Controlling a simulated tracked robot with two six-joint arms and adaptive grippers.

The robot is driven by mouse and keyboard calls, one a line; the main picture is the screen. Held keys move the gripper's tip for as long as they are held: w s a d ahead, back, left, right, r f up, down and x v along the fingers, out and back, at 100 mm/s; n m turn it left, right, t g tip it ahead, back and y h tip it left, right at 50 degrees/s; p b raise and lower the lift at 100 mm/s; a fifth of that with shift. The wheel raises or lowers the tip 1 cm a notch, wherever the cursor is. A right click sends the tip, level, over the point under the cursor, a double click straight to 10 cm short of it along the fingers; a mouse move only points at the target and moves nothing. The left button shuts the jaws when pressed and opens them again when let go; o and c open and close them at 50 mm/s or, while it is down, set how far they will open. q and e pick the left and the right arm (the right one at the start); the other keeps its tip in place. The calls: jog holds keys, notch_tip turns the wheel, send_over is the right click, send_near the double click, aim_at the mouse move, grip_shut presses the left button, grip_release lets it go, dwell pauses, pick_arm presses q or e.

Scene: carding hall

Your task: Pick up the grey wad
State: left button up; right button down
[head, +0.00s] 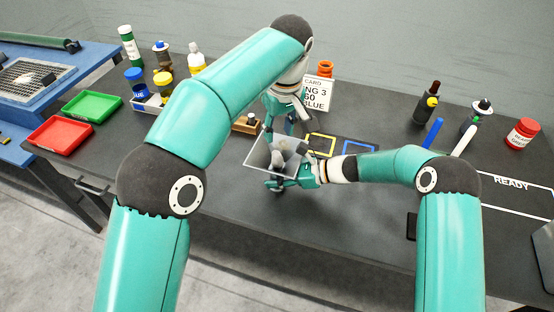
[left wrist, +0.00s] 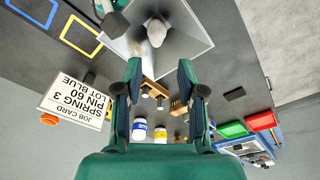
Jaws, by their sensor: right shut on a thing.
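The grey wad (head: 279,158) lies inside a pale open-topped bin (head: 257,157) in the middle of the bench. In the left wrist view the wad (left wrist: 157,32) is a rounded grey lump in the bin (left wrist: 190,25), beyond my fingertips. My left gripper (head: 288,124) is above the bin, pointing down. In the left wrist view my left gripper (left wrist: 160,68) has its fingers apart, with nothing between them. My right gripper (head: 276,184) is shut on the near side of the bin. The exact contact is partly hidden.
A job card (head: 317,94) stands behind the bin. A wooden block (head: 246,124) is left of it, yellow (head: 321,145) and blue (head: 359,148) outlines right. Green (head: 93,105) and red (head: 59,136) trays lie left. Several bottles stand at the back. The front bench is clear.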

aim_at(277, 154)
pick_arm(q)
jog(key=f, duration=0.5)
jog(key=shift+w+a+f, duration=0.1)
jog(key=shift+w+f, duration=0.25)
jog(key=shift+f, duration=0.05)
jog(key=shift+w+a+f, duration=0.1)
jog(key=shift+w+f, duration=0.1)
jog(key=shift+f, duration=0.75)
jog(key=shift+w+a+f, duration=0.1)
jog(key=shift+w+f, duration=0.1)
jog(key=shift+f, duration=0.7)
jog(key=shift+w+a+f, duration=0.1)
jog(key=shift+w+f, duration=0.1)
jog(key=shift+f, duration=0.75)
jog(key=shift+d, duration=0.1)
jog(key=c, duration=0.3)
